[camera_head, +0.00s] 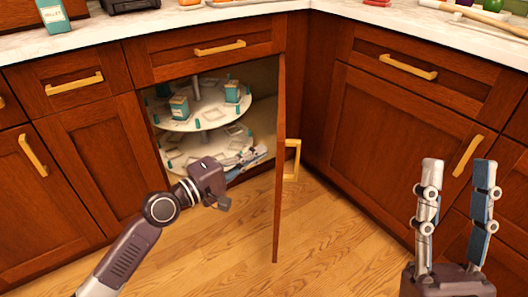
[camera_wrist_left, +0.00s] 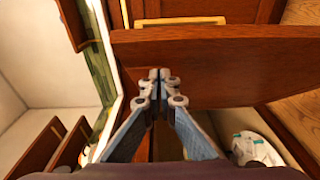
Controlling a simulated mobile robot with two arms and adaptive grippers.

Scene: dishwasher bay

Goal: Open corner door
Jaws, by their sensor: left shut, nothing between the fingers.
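The corner door (camera_head: 279,160) stands swung out from the cabinet and shows nearly edge-on in the head view. Its gold handle (camera_head: 292,160) is on the right side of it. My left gripper (camera_head: 262,152) is shut and empty, on the inner side of the door, in front of the cabinet opening. In the left wrist view its closed fingertips (camera_wrist_left: 158,76) are in front of a wide wooden panel (camera_wrist_left: 225,62), likely the door; I cannot tell whether they touch it. My right gripper (camera_head: 458,168) is open and empty, at the right before the other cabinets.
Inside the corner cabinet is a two-tier round white shelf (camera_head: 205,120) with teal containers (camera_head: 180,107). A drawer (camera_head: 205,50) sits above the opening. A marble counter (camera_head: 270,8) runs along the top. The wooden floor (camera_head: 335,240) right of the door is clear.

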